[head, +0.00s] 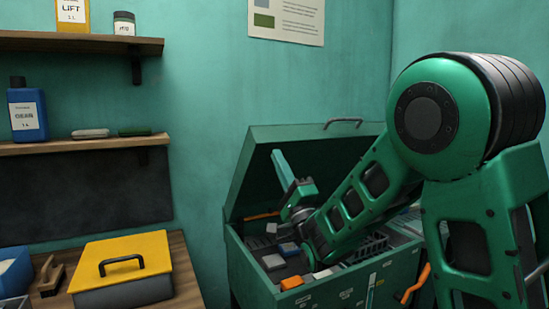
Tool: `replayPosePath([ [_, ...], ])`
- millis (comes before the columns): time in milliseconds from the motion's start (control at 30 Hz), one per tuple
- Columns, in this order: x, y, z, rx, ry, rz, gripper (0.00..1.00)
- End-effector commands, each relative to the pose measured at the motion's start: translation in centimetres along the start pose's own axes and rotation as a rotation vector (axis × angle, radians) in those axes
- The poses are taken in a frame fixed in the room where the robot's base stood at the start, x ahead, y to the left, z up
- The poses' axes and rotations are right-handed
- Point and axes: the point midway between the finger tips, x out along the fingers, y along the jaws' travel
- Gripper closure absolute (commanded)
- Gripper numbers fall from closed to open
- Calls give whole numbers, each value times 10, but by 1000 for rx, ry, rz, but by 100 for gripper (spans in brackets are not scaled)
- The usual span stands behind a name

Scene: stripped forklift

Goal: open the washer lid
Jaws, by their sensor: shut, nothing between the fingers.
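The washer appears to be the green chest (255,272) against the wall, right of the wooden bench. My gripper (299,190) is inside the space under the raised lid, above the parts in the chest. It is shut and holds nothing visible. It is well below the handle and apart from it. Whether it touches the lid's inner face cannot be told. My green arm hides the right part of the opening and some of the lid.
Grey, white and orange parts lie in the chest, some of them at its front edge. A grey box with a yellow lid (120,252) stands on the wooden bench (190,280) at left. Shelves (75,145) with bottles hang above. An orange handle (416,284) is at the chest's right.

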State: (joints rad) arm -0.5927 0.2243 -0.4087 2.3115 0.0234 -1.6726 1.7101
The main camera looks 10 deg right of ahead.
Motion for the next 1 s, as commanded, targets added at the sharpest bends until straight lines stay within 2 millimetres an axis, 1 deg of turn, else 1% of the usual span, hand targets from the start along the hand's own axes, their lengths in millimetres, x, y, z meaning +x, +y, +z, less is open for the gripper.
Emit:
replayPosePath([
  [33, 7, -1, 1, 1, -1, -2, 100],
  [100, 15, 0, 1, 0, -1, -1, 100],
  [200, 22, 0, 1, 0, -1, 0, 100],
  [367, 27, 0, 0, 0, 0, 0, 100],
  [733, 28, 0, 2, 1, -1, 2, 100],
  [867, 34, -1, 6, 5, -5, 10, 100],
  [1000, 44, -2, 15, 12, -13, 27, 100],
])
